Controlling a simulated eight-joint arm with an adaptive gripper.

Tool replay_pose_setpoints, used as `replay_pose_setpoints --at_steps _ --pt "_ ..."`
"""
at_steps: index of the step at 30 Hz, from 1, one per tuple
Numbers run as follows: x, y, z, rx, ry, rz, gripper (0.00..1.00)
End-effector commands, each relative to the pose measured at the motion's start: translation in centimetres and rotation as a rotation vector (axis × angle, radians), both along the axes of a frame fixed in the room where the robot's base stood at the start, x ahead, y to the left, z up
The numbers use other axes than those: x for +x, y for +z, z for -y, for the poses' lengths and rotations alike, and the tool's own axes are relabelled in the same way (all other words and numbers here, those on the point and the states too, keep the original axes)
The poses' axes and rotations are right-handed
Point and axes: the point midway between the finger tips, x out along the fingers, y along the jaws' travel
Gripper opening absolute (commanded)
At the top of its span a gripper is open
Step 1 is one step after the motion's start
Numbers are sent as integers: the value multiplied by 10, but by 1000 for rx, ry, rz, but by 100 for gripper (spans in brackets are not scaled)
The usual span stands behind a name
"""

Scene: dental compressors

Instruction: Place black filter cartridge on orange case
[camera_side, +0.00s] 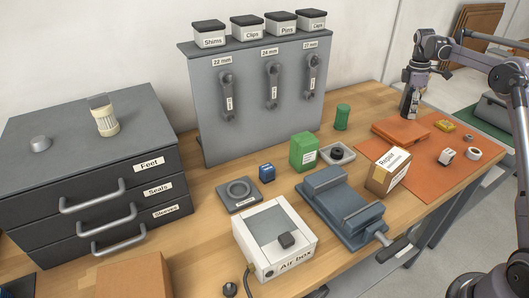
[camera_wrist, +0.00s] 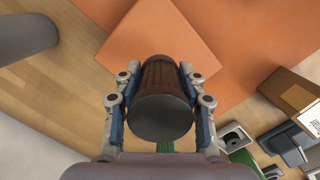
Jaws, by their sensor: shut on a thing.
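The black filter cartridge (camera_wrist: 162,97), a dark cylinder with brown pleated sides, is between the fingers of my gripper (camera_wrist: 160,100) in the wrist view. My gripper is shut on it. In the side view my gripper (camera_side: 413,104) is at the back right of the bench, fingers pointing down; the cartridge is hard to make out there. The orange case (camera_side: 400,131) is a flat box just below and in front of my gripper. In the wrist view the case (camera_wrist: 150,35) shows behind the cartridge. I cannot tell the gap between them.
An orange mat (camera_side: 437,153) bears a yellow item (camera_side: 445,126) and small white parts (camera_side: 447,156). A cardboard box (camera_side: 388,171), vise (camera_side: 342,207), green cylinder (camera_side: 342,117) and green box (camera_side: 303,151) stand left of it. A cream cartridge (camera_side: 104,120) sits on the drawer cabinet (camera_side: 62,122).

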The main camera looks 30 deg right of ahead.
Motion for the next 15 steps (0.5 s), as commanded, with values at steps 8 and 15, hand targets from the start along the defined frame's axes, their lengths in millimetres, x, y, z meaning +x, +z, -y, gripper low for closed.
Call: replay_pose_setpoints --at_steps 8,15 --pt "3 -27 -1 1 0 -1 9" --pt "3 -42 -1 0 0 0 9"
